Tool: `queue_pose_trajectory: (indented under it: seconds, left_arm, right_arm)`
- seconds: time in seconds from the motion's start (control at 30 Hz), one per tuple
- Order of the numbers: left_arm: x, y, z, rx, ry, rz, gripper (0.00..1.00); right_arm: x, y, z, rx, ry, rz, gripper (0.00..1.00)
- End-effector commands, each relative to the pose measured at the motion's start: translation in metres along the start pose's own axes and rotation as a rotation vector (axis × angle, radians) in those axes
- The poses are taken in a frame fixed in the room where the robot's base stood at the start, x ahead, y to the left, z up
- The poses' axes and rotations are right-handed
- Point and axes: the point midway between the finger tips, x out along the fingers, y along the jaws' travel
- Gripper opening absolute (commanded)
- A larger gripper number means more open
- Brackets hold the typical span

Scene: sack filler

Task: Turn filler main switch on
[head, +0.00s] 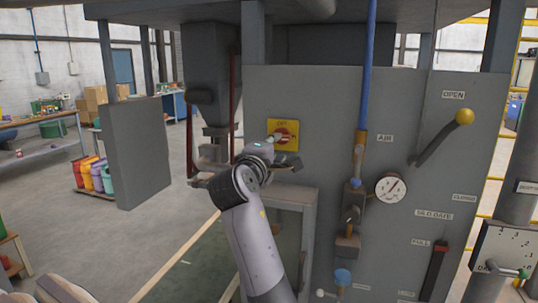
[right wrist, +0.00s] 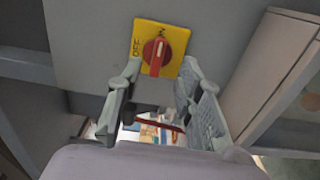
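The main switch is a red rotary knob on a yellow plate (head: 291,126), fixed to the grey front panel of the filler. The right wrist view shows the red knob (right wrist: 155,50) with its bar roughly upright in the picture and the word OFF to its left. My right gripper (head: 283,150) is in front of the switch and partly covers it in the head view. In the right wrist view its two fingers (right wrist: 157,76) are spread, one on each side below the knob, with nothing between them. Whether they touch the plate is unclear.
Right of the switch, the panel carries a blue air pipe (head: 366,80), a gauge (head: 391,187) and a lever with a yellow ball (head: 464,117). A grey frame (head: 308,225) stands below the switch. A grey box door (head: 138,150) hangs at the left.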

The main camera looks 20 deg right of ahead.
Motion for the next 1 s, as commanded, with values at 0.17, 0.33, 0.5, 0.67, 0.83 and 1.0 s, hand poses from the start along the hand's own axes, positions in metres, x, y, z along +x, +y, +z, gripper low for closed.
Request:
queue_pose_trajectory:
  seconds: [0.17,0.33,0.5,0.67,0.83,1.0]
  left_arm:
    - [0.0,0.0,0.0,0.0,0.0,0.0,0.0]
    - [0.0,0.0,-0.001,0.0,0.001,0.0,0.0]
    - [0.0,0.001,-0.001,0.0,0.001,0.001,0.0]
    - [0.0,0.001,-0.001,0.0,0.001,0.001,0.0]
    - [0.001,0.001,-0.001,0.0,0.001,0.001,0.0]
    - [0.002,0.001,-0.001,0.0,0.001,0.001,0.0]
  right_arm:
    - [-0.033,-0.001,-0.001,0.001,0.002,-0.001,0.33]
    - [-0.048,-0.001,0.0,-0.001,0.0,-0.001,0.33]
    - [-0.051,0.0,0.0,-0.001,-0.001,-0.001,0.33]
    - [-0.051,0.0,0.0,-0.001,0.0,-0.001,0.33]
    - [-0.043,-0.026,-0.009,-0.013,0.022,-0.029,0.33]
    - [-0.026,-0.112,-0.033,-0.03,0.098,-0.126,0.33]
